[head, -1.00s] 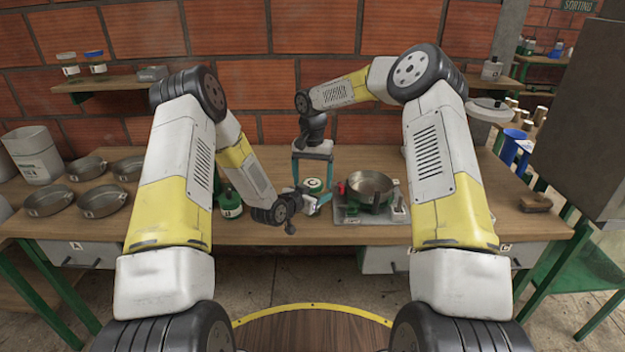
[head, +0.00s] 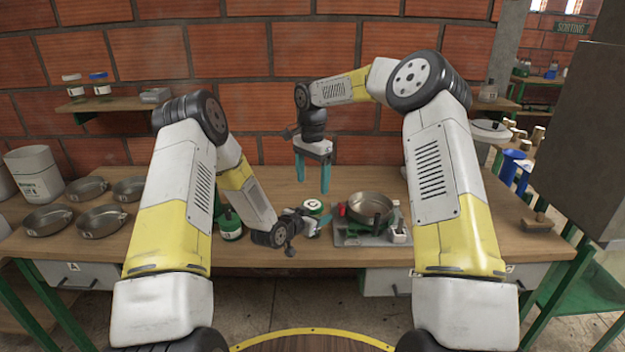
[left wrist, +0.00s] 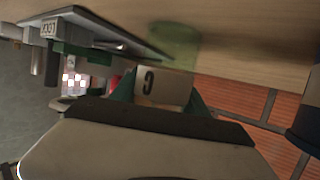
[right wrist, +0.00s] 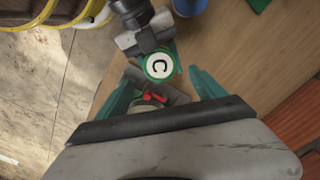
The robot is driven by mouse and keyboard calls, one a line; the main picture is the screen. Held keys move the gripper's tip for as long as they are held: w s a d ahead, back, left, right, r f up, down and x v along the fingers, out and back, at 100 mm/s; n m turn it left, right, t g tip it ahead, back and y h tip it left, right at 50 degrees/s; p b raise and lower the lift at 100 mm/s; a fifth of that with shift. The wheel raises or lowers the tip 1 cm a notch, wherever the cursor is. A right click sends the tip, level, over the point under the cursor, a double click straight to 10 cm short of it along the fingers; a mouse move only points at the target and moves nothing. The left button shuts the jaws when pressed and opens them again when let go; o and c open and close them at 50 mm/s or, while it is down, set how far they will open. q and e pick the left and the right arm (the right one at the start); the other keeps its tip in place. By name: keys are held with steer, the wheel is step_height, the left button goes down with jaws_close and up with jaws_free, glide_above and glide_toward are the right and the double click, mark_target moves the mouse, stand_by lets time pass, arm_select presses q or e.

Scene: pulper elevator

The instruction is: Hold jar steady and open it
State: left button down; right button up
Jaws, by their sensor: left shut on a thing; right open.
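My left gripper (head: 319,217) reaches in low from the left and is shut on the jar. My right gripper (head: 313,187) points down above the jar, open and empty. In the right wrist view the round lid (right wrist: 159,66) shows beyond and between the open fingers, apart from them. I cannot tell whether the lid is loosened.
A metal pan (head: 370,208) on a grey plate stands just right of the jar, with a red part beside it. A green jar (head: 230,225) stands left, behind my left arm. Several shallow pans (head: 101,222) lie at the left. The brick wall (head: 250,90) closes the back.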

mark_target(313, 204)
step_height(313, 204, down, 8)
steer(key=shift+r, duration=0.15)
steer(key=shift+c, duration=0.2)
steer(key=c, duration=1.4)
steer(key=n, duration=0.6)
steer(key=shift+r+n, duration=0.1)
steer(key=shift+n, duration=0.3)
steer(key=shift+c, duration=0.2)
steer(key=o, duration=1.6)
steer(key=shift+c, duration=0.2)
